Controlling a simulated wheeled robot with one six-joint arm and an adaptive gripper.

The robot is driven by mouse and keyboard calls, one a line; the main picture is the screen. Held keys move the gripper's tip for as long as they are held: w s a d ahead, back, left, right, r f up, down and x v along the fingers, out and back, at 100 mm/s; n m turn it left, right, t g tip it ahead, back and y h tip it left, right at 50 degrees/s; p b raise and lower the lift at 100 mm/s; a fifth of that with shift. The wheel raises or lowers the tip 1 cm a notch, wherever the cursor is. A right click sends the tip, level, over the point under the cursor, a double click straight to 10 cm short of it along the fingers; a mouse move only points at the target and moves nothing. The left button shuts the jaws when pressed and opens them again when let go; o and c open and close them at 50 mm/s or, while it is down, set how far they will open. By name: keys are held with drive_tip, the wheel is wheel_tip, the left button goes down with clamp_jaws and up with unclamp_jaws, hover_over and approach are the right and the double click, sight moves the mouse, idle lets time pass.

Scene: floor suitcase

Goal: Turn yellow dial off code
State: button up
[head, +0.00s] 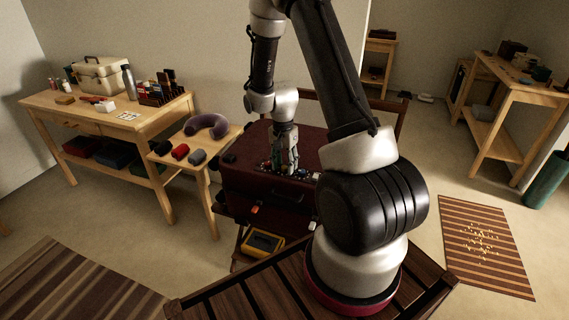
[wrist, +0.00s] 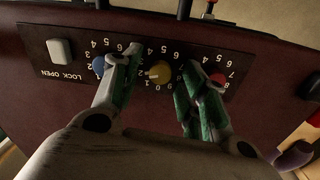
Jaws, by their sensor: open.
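The yellow dial (wrist: 160,72) sits in the middle of a dark number panel (wrist: 120,65) on the dark red suitcase (wrist: 50,115). A blue dial (wrist: 99,66) is to its left and a red dial (wrist: 217,80) to its right, partly behind a finger. My gripper (wrist: 158,75) is open, with one green-padded finger on each side of the yellow dial. I cannot tell whether either finger touches it. In the head view my gripper (head: 285,165) is down at the suitcase (head: 262,195), and the dials are too small to make out.
A white latch button (wrist: 59,51) is at the panel's left, near the words LOCK OPEN. A yellow box (head: 262,243) stands below the suitcase. A side table (head: 205,165) with a neck pillow (head: 206,125) is at the left. Striped rugs (head: 486,245) lie on the floor.

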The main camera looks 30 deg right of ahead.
clamp_jaws()
drive_tip(key=n, duration=0.3)
drive_tip(key=shift+n, duration=0.4)
drive_tip(key=n, duration=0.3)
drive_tip(key=shift+n, duration=0.3)
drive_tip(key=n, duration=0.6)
drive_tip(key=shift+a+n, duration=0.1)
drive_tip(key=shift+n, duration=0.2)
drive_tip(key=shift+t, duration=0.3)
unclamp_jaws()
